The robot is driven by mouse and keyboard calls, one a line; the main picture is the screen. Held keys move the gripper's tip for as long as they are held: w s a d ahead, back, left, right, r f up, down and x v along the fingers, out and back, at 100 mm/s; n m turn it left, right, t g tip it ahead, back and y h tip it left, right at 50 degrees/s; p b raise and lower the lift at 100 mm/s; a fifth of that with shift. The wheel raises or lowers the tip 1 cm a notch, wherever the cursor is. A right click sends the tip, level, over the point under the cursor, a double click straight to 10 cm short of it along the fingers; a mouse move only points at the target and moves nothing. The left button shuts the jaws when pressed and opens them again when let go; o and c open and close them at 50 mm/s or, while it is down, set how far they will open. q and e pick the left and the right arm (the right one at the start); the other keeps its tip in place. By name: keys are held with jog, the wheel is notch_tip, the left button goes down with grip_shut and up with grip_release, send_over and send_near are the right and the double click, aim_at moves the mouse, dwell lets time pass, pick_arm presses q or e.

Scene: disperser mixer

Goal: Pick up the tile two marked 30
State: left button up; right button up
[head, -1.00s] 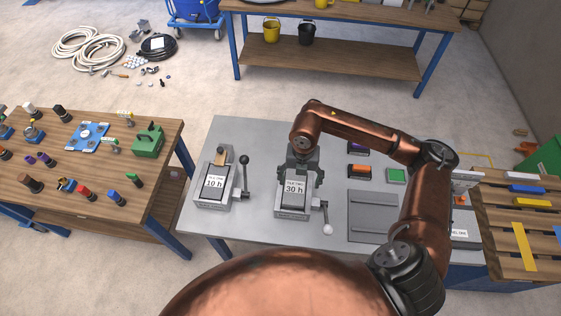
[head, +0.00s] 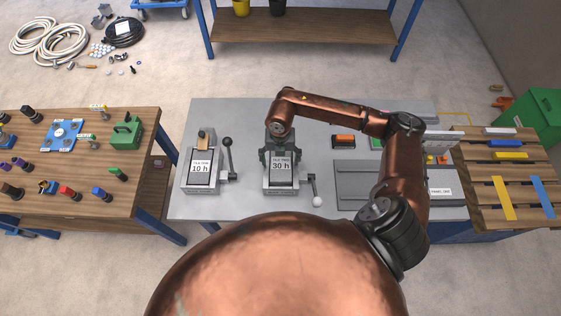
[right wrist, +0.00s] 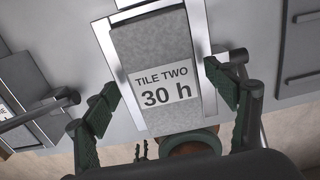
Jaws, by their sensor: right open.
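Tile two (right wrist: 153,45), a grey slab with a white label reading "TILE TWO 30 h", lies in a grey metal holder; its label (head: 281,166) shows in the head view. My right gripper (head: 279,156) is at the far end of this holder, with the arm reaching in from the right. In the right wrist view the right gripper (right wrist: 164,90) is open, with one dark green finger on each side of the tile. Gaps show between the fingers and the tile's sides. The arm hides part of the tile in the head view. My left gripper is not in view.
The 10 h holder (head: 200,183) with an upright black-knobbed lever (head: 227,146) stands left of the 30 h one. A white-knobbed lever (head: 316,200) stands at the 30 h holder's right. A grey panel (head: 353,194) lies further right.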

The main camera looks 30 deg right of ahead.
jog(key=shift+s+r, duration=0.2)
jog(key=shift+s, duration=0.25)
jog(key=shift+s+r, duration=0.1)
jog(key=shift+s, duration=0.15)
jog(key=shift+c, duration=0.4)
jog(key=shift+w+f, duration=0.25)
jog(key=shift+w, duration=0.25)
jog(key=c, duration=0.5)
jog(key=shift+s+r, duration=0.15)
jog(key=shift+s, duration=0.15)
jog(key=c, duration=0.3)
jog(key=shift+w, duration=0.15)
jog(key=c, duration=0.6)
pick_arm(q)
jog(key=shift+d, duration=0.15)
pick_arm(e)
jog(key=shift+c, duration=1.2)
